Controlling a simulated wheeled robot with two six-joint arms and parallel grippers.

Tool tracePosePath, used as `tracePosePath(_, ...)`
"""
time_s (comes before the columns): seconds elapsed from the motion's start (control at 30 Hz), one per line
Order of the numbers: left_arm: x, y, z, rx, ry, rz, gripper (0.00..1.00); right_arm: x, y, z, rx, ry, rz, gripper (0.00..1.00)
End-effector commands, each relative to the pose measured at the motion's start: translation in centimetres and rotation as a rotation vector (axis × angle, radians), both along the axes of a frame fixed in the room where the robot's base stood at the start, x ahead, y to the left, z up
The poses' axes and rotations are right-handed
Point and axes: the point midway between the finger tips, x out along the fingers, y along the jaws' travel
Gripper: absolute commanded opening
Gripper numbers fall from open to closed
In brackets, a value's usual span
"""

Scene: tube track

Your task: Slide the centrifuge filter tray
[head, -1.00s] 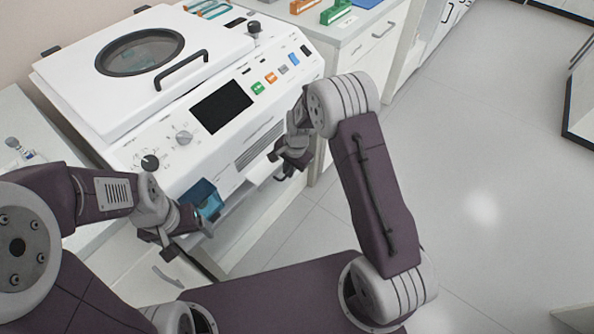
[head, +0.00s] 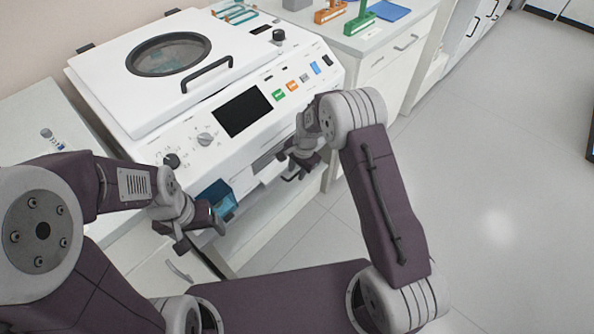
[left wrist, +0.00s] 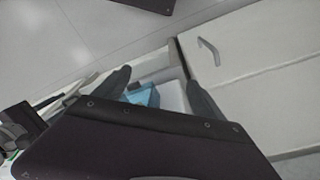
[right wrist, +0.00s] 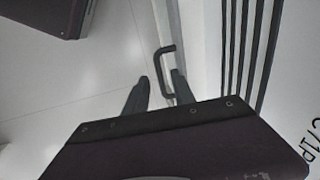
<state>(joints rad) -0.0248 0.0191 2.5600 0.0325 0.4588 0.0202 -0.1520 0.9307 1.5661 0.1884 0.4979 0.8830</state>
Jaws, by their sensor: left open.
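The white centrifuge (head: 140,105) stands on the bench with its lid shut. A blue tray-like piece (head: 223,198) sticks out low at its front left. It also shows in the left wrist view (left wrist: 145,96). My left gripper (head: 198,228) is open and empty beside this piece; in the left wrist view its fingers are spread on either side of it. My right gripper (head: 300,165) is at the machine's lower front right. In the right wrist view its fingers are apart, with a dark handle (right wrist: 164,60) reaching between them. I cannot tell whether they touch it.
Cabinets with handles (head: 180,270) stand below the machine. A counter on the right holds orange (head: 330,14) and green racks (head: 361,22). The grey floor (head: 500,170) on the right is clear.

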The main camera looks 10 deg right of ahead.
Motion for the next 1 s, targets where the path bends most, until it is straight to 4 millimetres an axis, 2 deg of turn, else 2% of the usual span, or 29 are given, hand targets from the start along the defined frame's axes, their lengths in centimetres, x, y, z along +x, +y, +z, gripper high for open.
tracePosePath(0.03, 0.0, 0.0, 0.5, 0.000, 0.000, 0.000, 0.80, 0.0, -0.1, 1.3, 0.001, -0.004, 0.000, 0.31)
tracePosePath(0.2, 0.0, 0.0, 1.4, 0.000, 0.000, 0.000, 0.80, -0.5, -0.5, 5.2, 0.001, -0.004, -0.001, 0.31)
tracePosePath(0.33, 0.0, 0.0, 1.8, 0.000, 0.000, 0.000, 0.80, -0.9, -0.8, 7.3, 0.000, -0.004, 0.000, 0.31)
tracePosePath(0.47, 0.0, 0.0, 1.9, 0.000, 0.000, 0.000, 0.80, -1.1, -0.9, 8.2, 0.000, -0.001, 0.000, 0.31)
tracePosePath(0.7, 0.0, 0.0, 1.9, 0.000, 0.000, 0.000, 0.80, -1.1, -0.9, 8.3, 0.000, 0.000, 0.000, 0.31)
tracePosePath(0.8, 0.0, 0.0, 1.9, 0.000, 0.000, 0.000, 0.80, -1.4, -0.6, 8.2, 0.010, 0.011, 0.014, 0.03)
tracePosePath(0.87, 0.0, 0.0, 1.9, 0.000, 0.000, 0.000, 0.80, -2.9, 0.4, 7.7, 0.061, 0.060, -0.019, 0.00)
tracePosePath(0.93, 0.0, 0.0, 1.8, 0.000, 0.000, 0.000, 0.80, -6.5, 2.4, 7.1, 0.161, 0.162, -0.105, 0.00)
tracePosePath(1.0, 0.0, 0.0, 0.0, 0.000, -0.001, 0.000, 0.80, -9.7, 3.6, 6.3, 0.296, 0.257, -0.264, 0.00)
